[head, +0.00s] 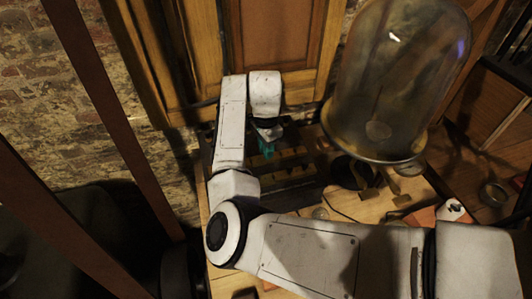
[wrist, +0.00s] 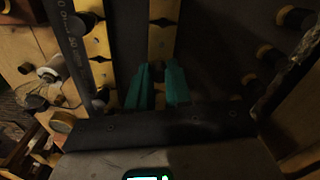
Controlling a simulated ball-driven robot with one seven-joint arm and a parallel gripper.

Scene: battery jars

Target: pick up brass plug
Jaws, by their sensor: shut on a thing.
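My gripper (wrist: 160,82) has teal fingers and points down at a dark board with brass bars. Its fingers are shut on a small dark-topped thing, taken to be the brass plug, which is mostly hidden between them. In the head view my gripper (head: 267,148) is over the same board, and the plug cannot be made out there. A long brass bar (wrist: 162,22) runs up from beyond the fingertips in the wrist view. Whether the held plug still touches the board cannot be told.
A second brass bar (wrist: 92,42) with dark-knobbed plugs lies left of my fingers. Several dark knobs (wrist: 265,51) stand to the right. A large glass bell jar (head: 395,80) stands right of my gripper. A wooden cabinet (head: 285,40) rises behind.

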